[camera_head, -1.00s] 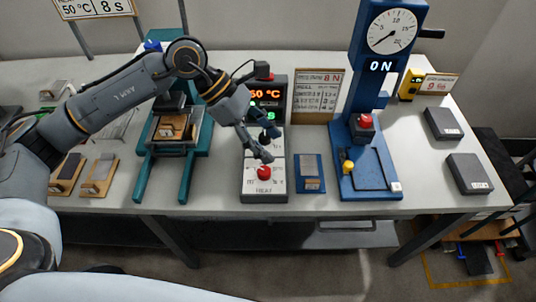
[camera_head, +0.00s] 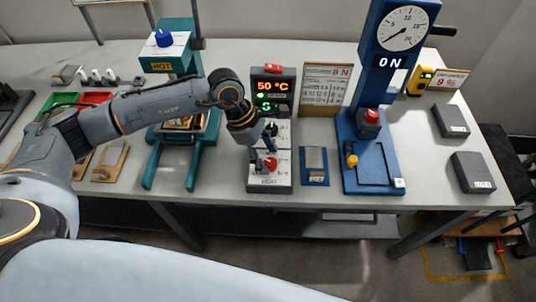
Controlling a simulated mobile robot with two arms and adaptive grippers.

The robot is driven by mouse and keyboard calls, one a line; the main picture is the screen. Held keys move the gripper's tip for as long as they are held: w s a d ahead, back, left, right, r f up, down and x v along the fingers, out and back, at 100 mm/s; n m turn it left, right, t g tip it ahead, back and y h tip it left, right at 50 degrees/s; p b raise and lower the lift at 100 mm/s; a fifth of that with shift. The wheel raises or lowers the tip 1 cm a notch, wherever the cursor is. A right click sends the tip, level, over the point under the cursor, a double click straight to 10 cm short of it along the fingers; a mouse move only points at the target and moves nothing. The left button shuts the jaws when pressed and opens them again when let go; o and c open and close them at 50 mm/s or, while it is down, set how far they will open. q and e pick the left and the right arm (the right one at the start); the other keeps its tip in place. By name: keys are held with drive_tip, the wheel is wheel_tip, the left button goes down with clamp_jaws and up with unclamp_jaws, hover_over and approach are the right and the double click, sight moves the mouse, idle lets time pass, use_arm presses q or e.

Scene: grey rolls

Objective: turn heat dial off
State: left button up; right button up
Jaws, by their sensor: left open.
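The heat dial is a red knob (camera_head: 270,164) near the front of the grey control box (camera_head: 270,182), just above a label reading HEAT. The box's display (camera_head: 272,86) reads 50 °C in orange, with green digits below it that are partly hidden by my arm. My left gripper (camera_head: 264,150) is open and points down at the box. Its fingers are right by the red knob and cover part of it; I cannot tell whether they touch it. My right gripper is out of view.
A blue press (camera_head: 372,175) with a gauge and a red button stands to the right, and a small blue block (camera_head: 314,168) lies between. A teal press (camera_head: 154,165) with a blue knob (camera_head: 163,38) stands left. Dark grey boxes (camera_head: 472,171) lie far right.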

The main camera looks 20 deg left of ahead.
use_arm(q)
drive_tip(key=shift+d+f, duration=0.25)
drive_tip(key=shift+f, duration=0.35)
drive_tip(key=c, duration=1.1)
drive_tip(key=shift+c, duration=0.2)
